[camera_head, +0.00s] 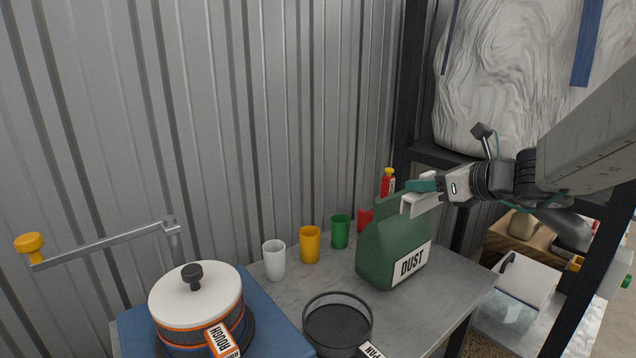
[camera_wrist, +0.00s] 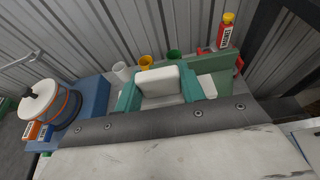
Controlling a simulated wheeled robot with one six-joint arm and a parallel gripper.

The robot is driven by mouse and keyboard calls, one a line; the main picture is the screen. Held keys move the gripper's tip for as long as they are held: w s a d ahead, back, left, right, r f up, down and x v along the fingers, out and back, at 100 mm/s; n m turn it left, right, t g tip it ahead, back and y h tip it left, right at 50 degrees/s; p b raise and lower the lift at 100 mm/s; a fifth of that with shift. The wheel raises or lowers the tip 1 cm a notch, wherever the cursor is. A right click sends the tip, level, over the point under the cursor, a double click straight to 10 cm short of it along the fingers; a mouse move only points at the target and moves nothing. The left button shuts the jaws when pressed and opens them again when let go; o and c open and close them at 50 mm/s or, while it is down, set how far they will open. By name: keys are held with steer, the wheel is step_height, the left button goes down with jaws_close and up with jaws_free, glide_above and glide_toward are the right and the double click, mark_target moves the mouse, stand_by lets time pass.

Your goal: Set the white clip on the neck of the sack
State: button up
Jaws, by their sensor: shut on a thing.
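The green sack (camera_head: 385,255), labelled DUST, stands upright on the grey bench, its narrow neck (camera_head: 388,203) at the top. My gripper (camera_head: 425,187), with teal fingertips, is shut on the white clip (camera_head: 420,203) at the height of the neck, over the neck's right side. In the wrist view the clip (camera_wrist: 160,82) sits between both teal fingers, with the green sack (camera_wrist: 226,70) partly hidden behind and to the right. I cannot tell whether the clip touches or goes around the neck.
White (camera_head: 274,260), yellow (camera_head: 310,245) and green (camera_head: 340,231) cups stand left of the sack. A dark pan (camera_head: 337,310) is in front. A lidded drum (camera_head: 197,315) sits on a blue block. A red bottle (camera_head: 387,186) stands behind; a dark rack post (camera_head: 408,100) rises nearby.

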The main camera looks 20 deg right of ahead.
glide_above(401, 192)
steer(key=shift+f, duration=0.55)
steer(key=shift+w+f, duration=0.1)
steer(key=shift+f, duration=1.65)
steer(key=shift+f, duration=0.2)
steer(key=o, duration=1)
steer(key=shift+c, duration=0.2)
steer(key=shift+r, duration=0.1)
